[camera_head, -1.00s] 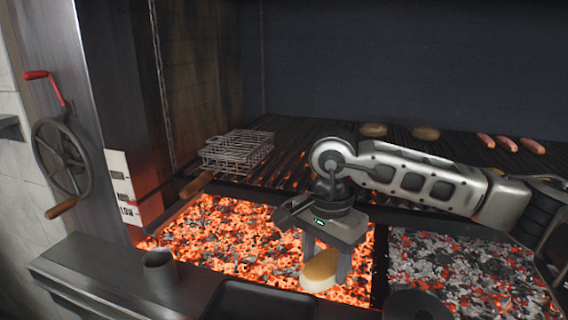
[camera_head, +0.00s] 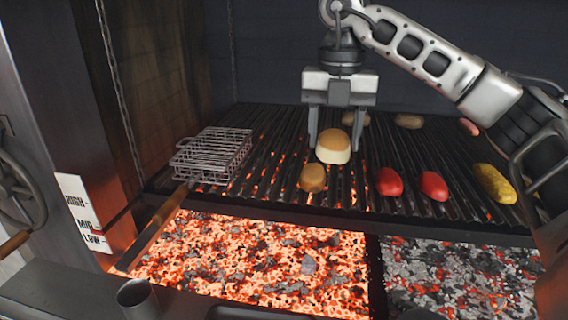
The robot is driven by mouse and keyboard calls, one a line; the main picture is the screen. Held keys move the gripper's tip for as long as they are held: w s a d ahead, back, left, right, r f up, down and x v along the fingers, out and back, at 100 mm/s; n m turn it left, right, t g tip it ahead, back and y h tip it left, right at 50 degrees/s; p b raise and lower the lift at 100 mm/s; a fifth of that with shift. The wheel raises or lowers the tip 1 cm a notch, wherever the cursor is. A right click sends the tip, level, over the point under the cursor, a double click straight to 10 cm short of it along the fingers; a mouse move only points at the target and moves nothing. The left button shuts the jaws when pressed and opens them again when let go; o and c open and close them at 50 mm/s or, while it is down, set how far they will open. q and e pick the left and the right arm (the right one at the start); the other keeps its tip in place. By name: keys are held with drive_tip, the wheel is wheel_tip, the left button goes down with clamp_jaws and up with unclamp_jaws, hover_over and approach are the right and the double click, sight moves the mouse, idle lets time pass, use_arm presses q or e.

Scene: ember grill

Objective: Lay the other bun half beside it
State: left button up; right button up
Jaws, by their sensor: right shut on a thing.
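My right gripper (camera_head: 338,112) points down over the grill grate (camera_head: 260,170). It is shut on a bun half (camera_head: 333,147), which has a golden-tan top and a paler lower edge. The bun half is between its fingers, low over the grate; I cannot tell if it touches the bars. A smaller browned, rounded piece (camera_head: 313,178), likely the first bun half, lies on the grate just in front and slightly left of it. My left gripper is not in view.
Two red pieces (camera_head: 389,181) and a yellow piece (camera_head: 495,183) lie to the right. Patties (camera_head: 408,121) and a sausage (camera_head: 468,127) lie farther back. A wire grill basket (camera_head: 213,154) sits at left. Glowing coals (camera_head: 250,262) burn in front below the grate.

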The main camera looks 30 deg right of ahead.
drive_tip(key=w+d+f, duration=0.4)
drive_tip(key=w+d, duration=0.1)
drive_tip(key=d, duration=0.3)
hover_over(348, 177)
drive_tip(key=f, duration=0.3)
drive_tip(key=f+p, duration=0.1)
drive_tip(key=f, duration=0.1)
drive_tip(key=shift+s+a, duration=0.2)
drive_tip(key=shift+a, duration=0.15)
drive_tip(key=shift+w+d+f, duration=0.1)
drive_tip(key=shift+d+f, duration=0.05)
drive_tip(key=shift+f, duration=0.05)
wheel_tip(348, 177, down, 3)
drive_tip(key=shift+d+f+p, duration=0.1)
drive_tip(key=shift+d+p, duration=0.05)
drive_tip(key=shift+p, duration=0.35)
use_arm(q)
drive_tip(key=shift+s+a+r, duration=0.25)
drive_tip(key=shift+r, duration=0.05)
use_arm(e)
drive_tip(key=shift+f, duration=0.1)
drive_tip(key=o, duration=0.6)
drive_tip(key=shift+f, duration=0.2)
drive_tip(key=shift+c, duration=0.2)
drive_tip(key=o, duration=0.4)
